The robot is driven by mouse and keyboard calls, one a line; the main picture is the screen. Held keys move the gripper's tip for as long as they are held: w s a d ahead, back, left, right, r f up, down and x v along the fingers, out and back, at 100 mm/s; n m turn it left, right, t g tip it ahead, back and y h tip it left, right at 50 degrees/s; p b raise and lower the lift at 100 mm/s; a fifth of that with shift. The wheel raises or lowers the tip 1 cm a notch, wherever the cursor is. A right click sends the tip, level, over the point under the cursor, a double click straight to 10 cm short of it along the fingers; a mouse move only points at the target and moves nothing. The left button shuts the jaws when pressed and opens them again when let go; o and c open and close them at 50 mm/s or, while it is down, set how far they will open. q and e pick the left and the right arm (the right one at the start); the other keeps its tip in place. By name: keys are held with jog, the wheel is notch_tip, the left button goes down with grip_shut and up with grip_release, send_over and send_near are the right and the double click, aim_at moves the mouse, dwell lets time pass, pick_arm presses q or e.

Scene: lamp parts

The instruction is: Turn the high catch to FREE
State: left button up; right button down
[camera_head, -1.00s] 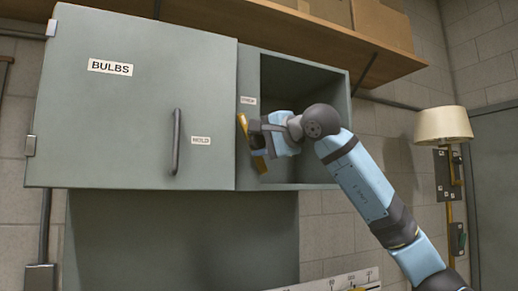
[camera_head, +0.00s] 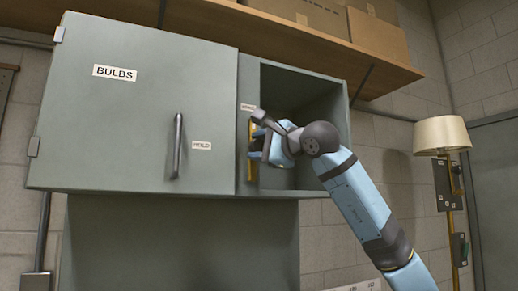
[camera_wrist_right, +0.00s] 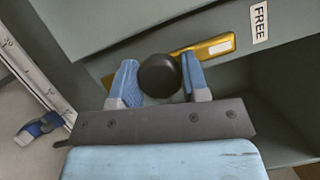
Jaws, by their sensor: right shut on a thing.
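The high catch is a yellow lever (camera_head: 251,150) with a black knob (camera_wrist_right: 160,76), on the cabinet's frame right of the door. In the head view it stands about upright, its top end just below a small label (camera_head: 248,107). My left gripper is out of view.
The grey BULBS door (camera_head: 120,120) is shut, with a dark handle (camera_head: 178,146) and a HOLD label (camera_head: 201,145). An open compartment (camera_head: 300,90) lies behind my right gripper. A wooden shelf (camera_head: 300,40) with cardboard boxes (camera_head: 376,38) is above. A lamp (camera_head: 441,134) stands at right.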

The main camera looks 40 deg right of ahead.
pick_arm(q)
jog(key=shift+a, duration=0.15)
pick_arm(e)
jog(key=c, duration=0.6)
grip_release()
pick_arm(q)
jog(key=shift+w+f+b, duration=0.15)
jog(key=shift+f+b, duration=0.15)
jog(key=shift+b, duration=0.55)
pick_arm(e)
jog(key=s, duration=0.4)
jog(key=s+d, duration=0.1)
jog(key=s, duration=0.4)
jog(key=s+d+f, duration=0.1)
jog(key=s, duration=0.3)
jog(key=shift+s, duration=0.35)
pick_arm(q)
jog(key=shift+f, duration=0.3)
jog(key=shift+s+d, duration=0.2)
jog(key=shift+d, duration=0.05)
pick_arm(e)
jog(key=shift+f, duration=0.1)
